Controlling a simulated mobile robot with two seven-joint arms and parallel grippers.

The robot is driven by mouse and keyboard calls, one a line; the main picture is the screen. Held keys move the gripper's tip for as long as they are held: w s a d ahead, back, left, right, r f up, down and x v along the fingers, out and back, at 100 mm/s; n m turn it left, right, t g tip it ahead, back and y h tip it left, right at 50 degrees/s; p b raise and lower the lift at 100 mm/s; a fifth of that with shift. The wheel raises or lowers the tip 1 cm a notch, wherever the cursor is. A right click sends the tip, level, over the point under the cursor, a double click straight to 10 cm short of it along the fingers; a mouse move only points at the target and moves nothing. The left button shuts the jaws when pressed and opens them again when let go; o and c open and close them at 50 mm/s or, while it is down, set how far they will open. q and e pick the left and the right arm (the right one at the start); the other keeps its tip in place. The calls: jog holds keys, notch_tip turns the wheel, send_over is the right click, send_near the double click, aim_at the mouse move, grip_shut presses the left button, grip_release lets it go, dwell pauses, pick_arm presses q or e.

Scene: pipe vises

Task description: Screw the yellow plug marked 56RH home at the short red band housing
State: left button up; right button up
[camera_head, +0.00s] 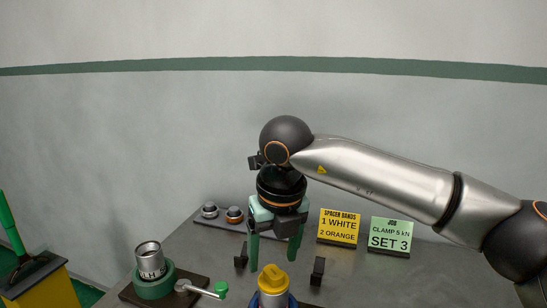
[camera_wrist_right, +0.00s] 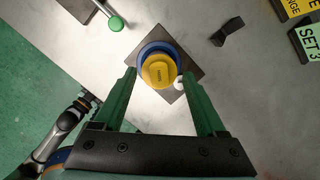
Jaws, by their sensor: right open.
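The yellow plug (camera_head: 272,278) sits on top of a housing with a blue ring (camera_head: 262,301), at the bottom of the head view. In the right wrist view the plug (camera_wrist_right: 159,72) shows from above inside the blue ring (camera_wrist_right: 148,51); the lettering on it is too small to read surely. My right gripper (camera_head: 274,254) is open and empty above the plug, its green fingers pointing down. In the wrist view its fingertips (camera_wrist_right: 159,73) stand on either side of the plug, apart from it. No red band is visible.
A metal cylinder (camera_head: 148,255) stands in a green-ringed vise at left, with a green-knobbed lever (camera_head: 221,289) nearby. Dark brackets (camera_head: 318,271) flank the right gripper.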

jog(key=n+p, duration=0.2)
jog(key=n, duration=0.2)
jog(key=shift+n+y, duration=0.3)
jog(key=shift+y, duration=0.1)
jog(key=n+g+p, duration=0.1)
jog(key=n+p, duration=0.1)
jog(key=n, duration=0.3)
jog(key=shift+r+p, duration=0.1)
jog(key=shift+p, duration=0.25)
jog(key=n+p, duration=0.1)
jog(key=n, duration=0.1)
jog(key=shift+n+g+y, duration=0.3)
jog(key=shift+n+g, duration=0.1)
jog(key=shift+n+p, duration=0.45)
jog(key=shift+n, duration=0.45)
jog(key=shift+n+g+p, duration=0.3)
jog(key=shift+n+p, duration=0.2)
jog(key=shift+n, duration=0.1)
jog(key=n+p, duration=0.1)
jog(key=n, duration=0.2)
jog(key=shift+n+g, duration=0.3)
pick_arm(q)
notch_tip(320, 180, up, 8)
jog(key=p, duration=0.1)
jog(key=shift+f, duration=0.2)
pick_arm(e)
jog(key=shift+n, duration=1.3)
